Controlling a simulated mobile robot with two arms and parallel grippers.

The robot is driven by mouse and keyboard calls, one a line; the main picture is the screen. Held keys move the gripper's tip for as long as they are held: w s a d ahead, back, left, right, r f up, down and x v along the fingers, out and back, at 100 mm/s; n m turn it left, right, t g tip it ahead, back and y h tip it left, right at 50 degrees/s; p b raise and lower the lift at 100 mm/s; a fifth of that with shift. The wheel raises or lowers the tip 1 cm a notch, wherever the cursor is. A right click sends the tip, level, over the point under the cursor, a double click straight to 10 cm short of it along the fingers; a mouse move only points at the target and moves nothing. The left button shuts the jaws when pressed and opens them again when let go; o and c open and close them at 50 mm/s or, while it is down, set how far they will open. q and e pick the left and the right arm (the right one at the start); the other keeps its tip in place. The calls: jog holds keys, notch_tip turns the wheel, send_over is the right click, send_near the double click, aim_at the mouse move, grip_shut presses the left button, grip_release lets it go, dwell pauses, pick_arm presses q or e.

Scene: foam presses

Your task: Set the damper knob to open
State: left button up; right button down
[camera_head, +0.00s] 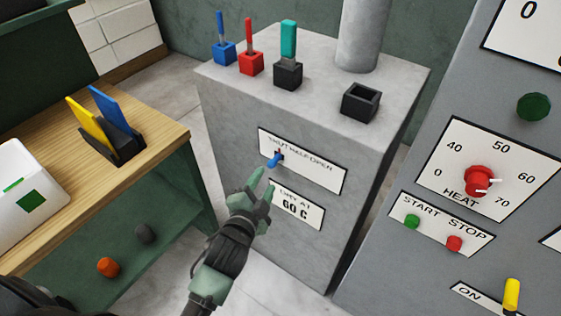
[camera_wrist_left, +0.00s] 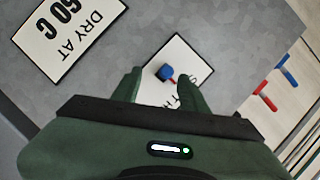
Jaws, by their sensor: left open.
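The damper knob (camera_head: 274,160) is a small blue lever on a white plate (camera_head: 322,177) marked SHUT, HALF, OPEN, on the front of a grey cabinet. It sits at the plate's left part, near the word SHUT. My left gripper (camera_head: 263,182) is open in front of the cabinet, just below and left of the knob. In the left wrist view the blue knob (camera_wrist_left: 166,72) shows between and beyond the two fingertips (camera_wrist_left: 160,78). I see no grip on it. Part of the plate is hidden by the fingers there. My right gripper is not in view.
A DRY AT 60 C label (camera_head: 297,207) is below the damper plate. Coloured tools in small holders (camera_head: 288,75) and a black socket (camera_head: 361,102) stand on the cabinet top. A control panel (camera_head: 467,170) is at right, a wooden bench (camera_head: 160,135) at left.

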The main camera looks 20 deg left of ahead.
aim_at(271, 167)
pick_arm(q)
jog(key=shift+w+r, duration=0.55)
jog(key=shift+r, duration=0.1)
jog(key=x, duration=0.6)
jog(key=shift+w+f+p, duration=0.1)
jog(key=shift+w+p, duration=0.25)
jog(key=shift+w, duration=0.05)
grip_shut()
dwell(0.5)
